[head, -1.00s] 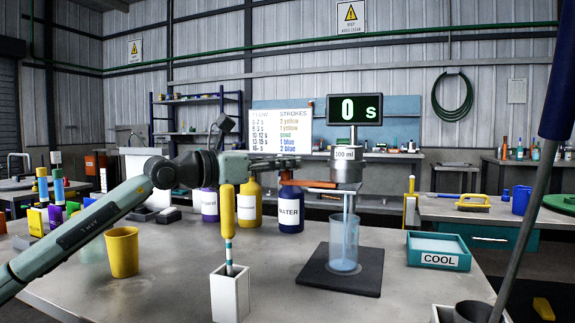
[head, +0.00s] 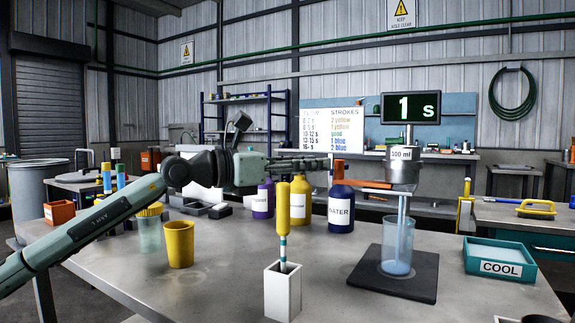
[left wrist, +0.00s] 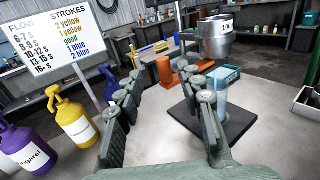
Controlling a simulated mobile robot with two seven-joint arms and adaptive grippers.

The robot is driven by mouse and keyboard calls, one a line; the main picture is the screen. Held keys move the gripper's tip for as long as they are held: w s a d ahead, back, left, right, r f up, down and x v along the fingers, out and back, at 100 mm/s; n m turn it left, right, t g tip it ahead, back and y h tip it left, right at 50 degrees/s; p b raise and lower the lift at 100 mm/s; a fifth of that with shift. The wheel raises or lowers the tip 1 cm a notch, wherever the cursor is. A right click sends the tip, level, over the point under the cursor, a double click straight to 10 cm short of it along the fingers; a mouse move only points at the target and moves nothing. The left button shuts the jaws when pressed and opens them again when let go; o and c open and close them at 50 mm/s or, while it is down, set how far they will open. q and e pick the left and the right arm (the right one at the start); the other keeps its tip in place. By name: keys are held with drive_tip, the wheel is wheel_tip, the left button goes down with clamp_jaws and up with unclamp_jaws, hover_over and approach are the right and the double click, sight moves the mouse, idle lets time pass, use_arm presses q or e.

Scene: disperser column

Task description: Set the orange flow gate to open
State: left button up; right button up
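The orange flow gate (head: 362,184) juts out to the left beneath the metal 100 ml cup (head: 402,168), with an upright orange tab at its outer end. It also shows in the left wrist view (left wrist: 165,72). A pale stream runs from the cup into the clear beaker (head: 397,245), with bluish liquid at its bottom. My left gripper (head: 328,163) is level with the tab, just left of it; contact cannot be told. In the left wrist view its fingers (left wrist: 160,72) are spread, with nothing held between them. My right gripper is out of view.
The display (head: 410,107) reads 1 s. The beaker stands on a dark plate (head: 372,284). The water bottle (head: 341,210), yellow bottle (head: 301,202) and purple bottle (head: 263,200) stand below my gripper. A white holder (head: 282,292) and yellow cup (head: 180,245) stand nearer.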

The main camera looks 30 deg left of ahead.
use_arm(q)
drive_tip(key=v, duration=0.5)
drive_tip(key=shift+s+a, duration=0.15)
drive_tip(key=shift+s, duration=0.15)
